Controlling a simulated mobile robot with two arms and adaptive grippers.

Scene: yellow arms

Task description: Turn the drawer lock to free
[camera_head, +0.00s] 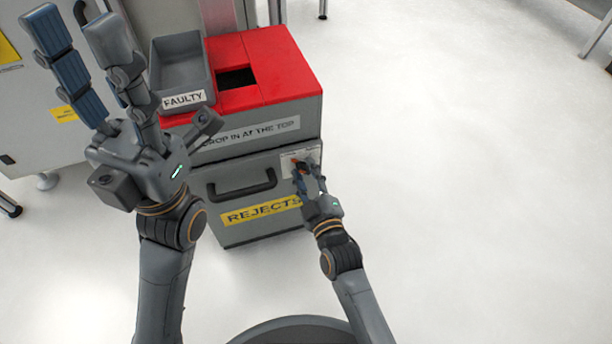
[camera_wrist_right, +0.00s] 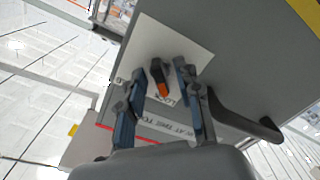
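The lock knob (camera_wrist_right: 157,72) is a small dark handle with an orange tip on a pale plate (camera_wrist_right: 185,47) on the cabinet front. In the head view the lock knob (camera_head: 299,163) is at the upper right of the drawer marked REJECTS (camera_head: 228,227), partly covered by my right gripper (camera_head: 310,177). In the wrist view my right gripper (camera_wrist_right: 160,82) is open, one finger on each side of the knob, with gaps showing. The orange tip points towards partly hidden lettering. My left gripper (camera_head: 78,28) is open and empty, raised at the left.
The drawer handle (camera_head: 243,187) is a dark bar left of the lock. The cabinet has a red top (camera_head: 283,62) with a dark opening. A grey bin marked FAULTY (camera_head: 180,65) stands on it at the left. The floor on the right is clear.

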